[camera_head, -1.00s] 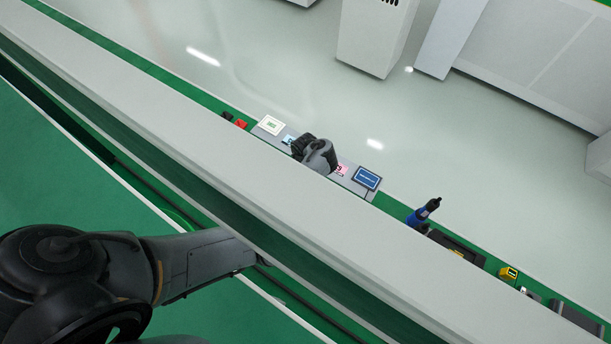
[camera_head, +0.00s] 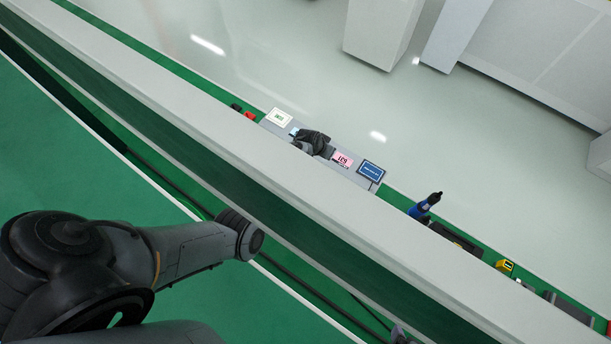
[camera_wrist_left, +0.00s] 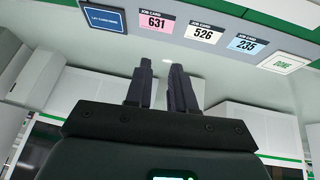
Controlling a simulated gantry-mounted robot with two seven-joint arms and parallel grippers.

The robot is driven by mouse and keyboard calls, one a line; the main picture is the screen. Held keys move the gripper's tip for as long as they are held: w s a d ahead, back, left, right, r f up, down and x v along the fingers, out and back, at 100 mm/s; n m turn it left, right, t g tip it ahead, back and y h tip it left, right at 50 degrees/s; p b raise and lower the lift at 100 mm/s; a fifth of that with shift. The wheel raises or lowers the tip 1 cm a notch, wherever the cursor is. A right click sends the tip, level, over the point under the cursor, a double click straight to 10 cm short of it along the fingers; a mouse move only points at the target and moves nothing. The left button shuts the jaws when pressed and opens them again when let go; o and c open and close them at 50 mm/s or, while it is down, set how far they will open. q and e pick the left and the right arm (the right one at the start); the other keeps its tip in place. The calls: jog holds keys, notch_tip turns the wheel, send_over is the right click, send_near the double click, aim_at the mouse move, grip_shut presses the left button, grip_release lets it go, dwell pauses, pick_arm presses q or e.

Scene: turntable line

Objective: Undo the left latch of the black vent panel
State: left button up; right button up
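I cannot make out the black vent panel or its left latch in either view. My left gripper (camera_wrist_left: 161,68) shows in the left wrist view with its two dark fingers apart and nothing between them. In the head view a dark hand (camera_head: 314,138), apparently my left one, is over the row of job cards beyond the pale beam; its fingers are too small to read. My left arm comes in from the lower left, partly hidden by the beam. My right gripper is not identifiable.
The long pale beam (camera_head: 200,130) crosses the head view. Beyond it are a white DONE card (camera_head: 279,118), a pink job card (camera_head: 342,159), a blue screen (camera_head: 371,171), a blue-and-black tool (camera_head: 425,207) and a yellow object (camera_head: 505,266).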

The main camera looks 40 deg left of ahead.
pick_arm(q)
jog(key=s+a+f+m+g+p, duration=0.1)
jog(key=s+f+m+p, duration=0.15)
jog(key=s, duration=0.45)
jog(key=s+a+f+m+p, duration=0.1)
jog(key=s+m+p, duration=0.15)
jog(key=s, duration=0.35)
pick_arm(e)
notch_tip(320, 180, up, 6)
pick_arm(q)
jog(key=shift+h, duration=0.4)
jog(key=b+x, duration=0.9)
jog(key=shift+s+d+f+b, duration=0.1)
jog(key=shift+s+d+b, duration=0.2)
jog(key=shift+s, duration=0.15)
jog(key=shift+b+x, duration=0.85)
jog(key=shift+x, duration=0.05)
pick_arm(e)
jog(key=s+d+x, duration=0.1)
jog(key=s+x, duration=0.1)
jog(key=x, duration=0.8)
jog(key=shift+w+f, duration=0.15)
jog(key=shift+f, duration=0.55)
pick_arm(q)
jog(key=shift+w, duration=0.1)
pick_arm(e)
jog(key=shift+d, duration=0.1)
pick_arm(q)
jog(key=shift+g, duration=0.3)
grip_shut()
